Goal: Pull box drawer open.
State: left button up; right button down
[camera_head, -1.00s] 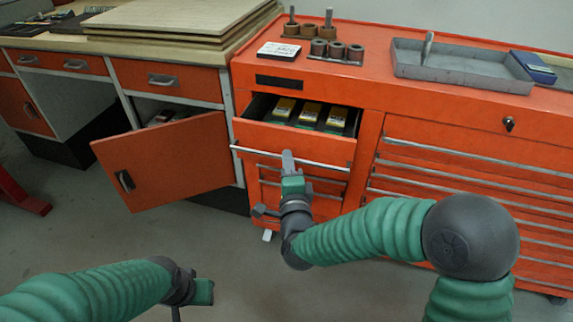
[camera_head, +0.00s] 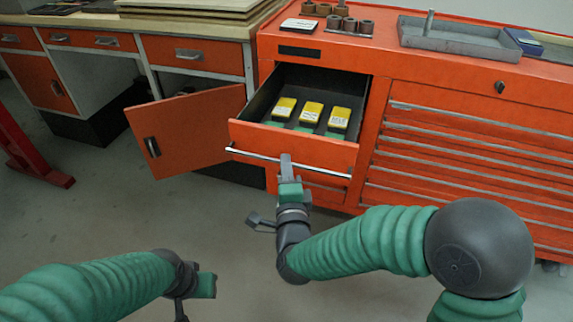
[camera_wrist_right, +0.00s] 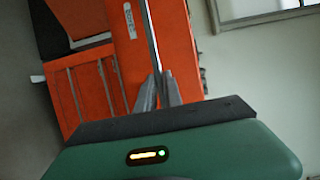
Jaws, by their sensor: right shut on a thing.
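The orange box drawer (camera_head: 291,143) of the tool cabinet stands well out, with several yellow-topped boxes (camera_head: 312,112) inside near its front. A long metal handle bar (camera_head: 248,154) runs along its front; it also shows in the right wrist view (camera_wrist_right: 147,25). My right gripper (camera_head: 286,160) is shut on this handle near its middle. In the right wrist view its two fingers (camera_wrist_right: 157,92) lie on either side of the bar. My left gripper (camera_head: 205,285) is low at the bottom left, away from the cabinet; its fingers are not clear.
An open orange cupboard door (camera_head: 185,130) stands just left of the drawer. Closed drawers (camera_head: 470,160) fill the cabinet's right side. A grey tray (camera_head: 460,38) and metal cylinders (camera_head: 350,24) are on top. The floor in front is clear.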

jog(key=shift+f, duration=0.25)
jog(key=c, duration=1.5)
grip_release()
jog(key=shift+w, duration=0.1)
jog(key=shift+r, duration=0.1)
jog(key=s, duration=0.2)
jog(key=s+p, duration=0.1)
jog(key=s, duration=0.4)
jog(key=shift+s+d, duration=0.25)
jog(key=shift+d, duration=0.05)
